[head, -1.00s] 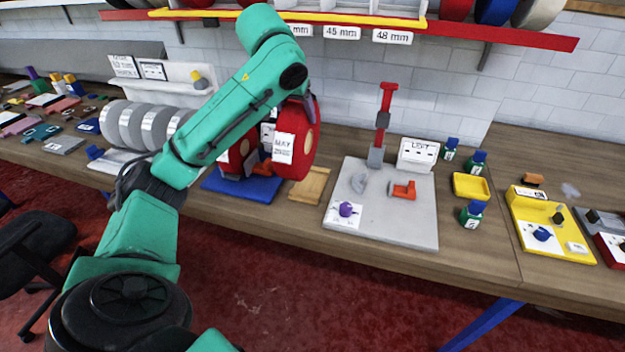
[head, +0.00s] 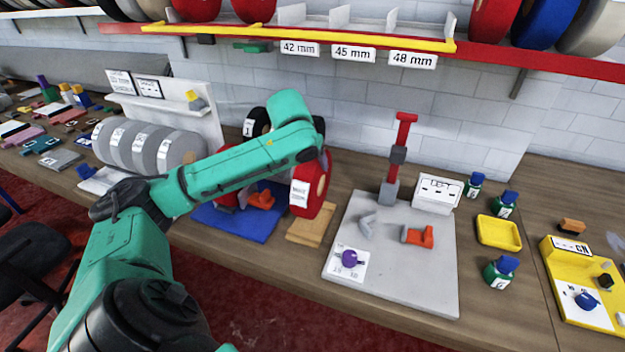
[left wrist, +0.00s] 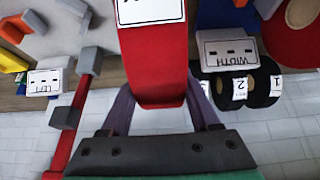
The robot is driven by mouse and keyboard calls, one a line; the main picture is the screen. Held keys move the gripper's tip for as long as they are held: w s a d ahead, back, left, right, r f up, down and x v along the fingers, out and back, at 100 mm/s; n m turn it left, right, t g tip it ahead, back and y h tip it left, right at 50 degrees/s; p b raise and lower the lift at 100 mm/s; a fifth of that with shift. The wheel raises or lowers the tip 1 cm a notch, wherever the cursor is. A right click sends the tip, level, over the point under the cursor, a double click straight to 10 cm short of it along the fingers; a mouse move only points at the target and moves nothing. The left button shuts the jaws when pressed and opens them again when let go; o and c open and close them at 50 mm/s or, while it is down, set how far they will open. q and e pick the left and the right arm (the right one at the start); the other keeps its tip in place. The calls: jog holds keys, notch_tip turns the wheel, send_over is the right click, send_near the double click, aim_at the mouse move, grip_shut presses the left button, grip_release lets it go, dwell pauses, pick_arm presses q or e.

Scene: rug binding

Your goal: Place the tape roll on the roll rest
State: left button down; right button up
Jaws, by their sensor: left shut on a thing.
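A red tape roll (head: 318,185) with a white label stands upright over the back part of the tan wooden rest (head: 310,228). My left gripper (left wrist: 160,105) is shut on this roll; its two fingers straddle the red rim in the left wrist view. In the head view the fingers are hidden behind my arm and the roll. I cannot tell whether the roll touches the wood. My right gripper is in neither current view.
A blue base (head: 235,222) with an orange part is left of the wood. A grey board (head: 400,270) with a red post (head: 402,135) stands to the right. Grey rolls (head: 145,150) are at left. Black rolls (left wrist: 232,90) stand behind. A shelf (head: 510,62) hangs above.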

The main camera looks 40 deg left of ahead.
pick_arm(q)
notch_tip(320, 180, down, 5)
jog(key=shift+r, duration=0.15)
jog(key=shift+c, duration=0.6)
grip_release()
jog(key=shift+d, duration=0.1)
pick_arm(e)
jog(key=shift+w+r, duration=0.25)
jog(key=shift+w, duration=0.6)
pick_arm(q)
jog(key=b+v, duration=0.4)
jog(key=v, duration=0.7)
jog(key=shift+s+d, duration=0.15)
jog(key=shift+s, duration=0.05)
jog(key=shift+s+r, duration=0.15)
jog(key=shift+r, duration=0.15)
pick_arm(e)
jog(key=f, duration=0.4)
jog(key=shift+w+f, duration=0.2)
jog(key=shift+f, duration=0.05)
